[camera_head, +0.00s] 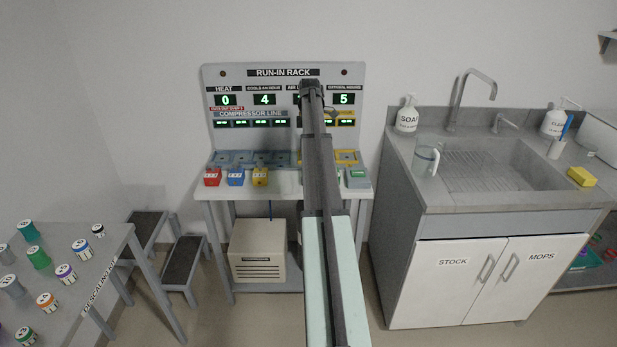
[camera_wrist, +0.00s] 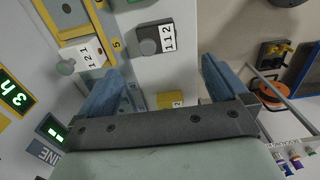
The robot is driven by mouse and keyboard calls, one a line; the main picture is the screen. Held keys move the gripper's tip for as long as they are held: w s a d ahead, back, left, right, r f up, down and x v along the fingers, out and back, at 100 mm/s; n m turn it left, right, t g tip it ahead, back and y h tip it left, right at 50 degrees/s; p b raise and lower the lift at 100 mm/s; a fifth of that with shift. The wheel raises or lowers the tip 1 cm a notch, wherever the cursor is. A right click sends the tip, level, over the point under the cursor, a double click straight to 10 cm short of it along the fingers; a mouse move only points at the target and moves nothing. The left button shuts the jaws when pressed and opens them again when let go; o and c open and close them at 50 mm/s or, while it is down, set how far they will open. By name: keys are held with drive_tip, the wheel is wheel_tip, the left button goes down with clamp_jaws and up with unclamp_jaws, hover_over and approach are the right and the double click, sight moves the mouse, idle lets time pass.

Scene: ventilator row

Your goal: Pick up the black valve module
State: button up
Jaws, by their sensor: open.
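The black valve module (camera_wrist: 151,40) is a dark block with a round knob and a white label reading 112. In the wrist view it sits on a pale surface near the top middle, beyond my fingertips and in line with the space between them. My gripper (camera_wrist: 160,72) has two blue fingers spread wide, with nothing held; the module is apart from both. In the head view the end of my arm (camera_head: 311,87) is in front of the run-in rack, and my arm hides part of the rack ledge. I cannot make out the black module there.
A white module (camera_wrist: 82,57) labelled 121 is close to the left finger. A yellow block (camera_wrist: 170,100) shows between the fingers. Red (camera_head: 212,177), blue (camera_head: 235,177) and yellow (camera_head: 260,176) modules stand on the rack ledge. A sink counter (camera_head: 440,207) is at the right.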

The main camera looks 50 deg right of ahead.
wheel_tip(320, 180, down, 8)
drive_tip(key=shift+r, duration=0.2)
drive_tip(key=shift+w+d+f, duration=0.1)
drive_tip(key=shift+w+f, duration=0.1)
drive_tip(key=shift+f, duration=1.25)
drive_tip(key=shift+w+f, duration=0.15)
drive_tip(key=shift+f, duration=1.3)
drive_tip(key=shift+c, duration=0.2)
drive_tip(key=c, duration=1.2)
